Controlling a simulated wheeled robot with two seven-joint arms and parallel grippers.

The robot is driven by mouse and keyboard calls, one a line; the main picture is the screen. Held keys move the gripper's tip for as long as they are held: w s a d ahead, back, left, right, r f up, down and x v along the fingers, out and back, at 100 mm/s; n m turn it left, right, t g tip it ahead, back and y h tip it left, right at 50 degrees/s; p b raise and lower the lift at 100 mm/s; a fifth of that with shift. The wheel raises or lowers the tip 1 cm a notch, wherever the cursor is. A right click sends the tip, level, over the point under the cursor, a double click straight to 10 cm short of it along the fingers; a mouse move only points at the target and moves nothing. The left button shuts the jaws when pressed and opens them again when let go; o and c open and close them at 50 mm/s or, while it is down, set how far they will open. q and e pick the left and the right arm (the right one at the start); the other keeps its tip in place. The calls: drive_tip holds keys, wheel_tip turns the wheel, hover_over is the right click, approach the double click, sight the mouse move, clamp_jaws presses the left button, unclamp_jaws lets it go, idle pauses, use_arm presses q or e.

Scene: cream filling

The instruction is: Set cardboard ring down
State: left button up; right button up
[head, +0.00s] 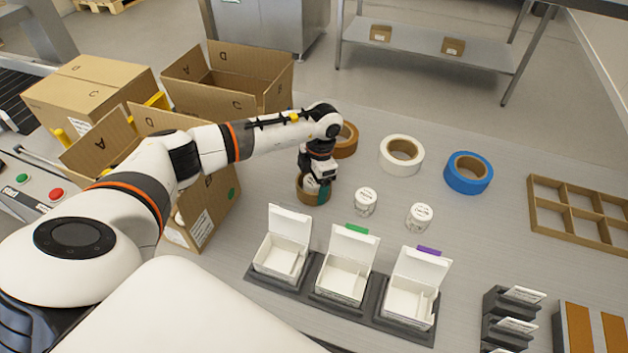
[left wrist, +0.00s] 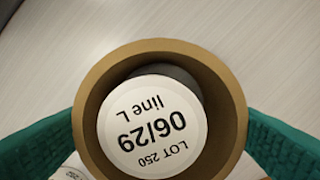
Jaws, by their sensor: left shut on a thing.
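The cardboard ring (head: 302,193) is a short brown tube near the middle of the table, right of the open carton. My left gripper (head: 314,190) points down and is shut on it. In the left wrist view, green finger pads press the ring (left wrist: 160,46) from both sides. A jar with a white lid (left wrist: 152,127), printed "LOT 250 06/29 line L", shows inside the ring's opening. The ring appears around this jar; my gripper hides it in the head view. I cannot tell whether the ring touches the table. My right gripper is not in view.
Two white-lidded jars (head: 365,201) (head: 419,217) stand to the right. Brown (head: 346,140), white (head: 389,163) and blue (head: 460,184) tape rolls lie behind. Open white boxes (head: 343,278) stand in front. An open carton (head: 207,205) is close left; a divided tray (head: 545,206) lies far right.

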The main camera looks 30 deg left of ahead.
use_arm(q)
drive_tip(key=shift+f, duration=0.1)
drive_tip(key=shift+f, duration=0.15)
drive_tip(key=o, duration=0.9)
drive_tip(key=shift+c, duration=0.2)
drive_tip(key=shift+r, duration=0.2)
drive_tip(key=shift+r, duration=0.6)
wheel_tip(320, 180, up, 11)
drive_tip(key=w+b, duration=0.1)
drive_tip(key=b, duration=0.1)
drive_tip(key=shift+d, duration=0.35)
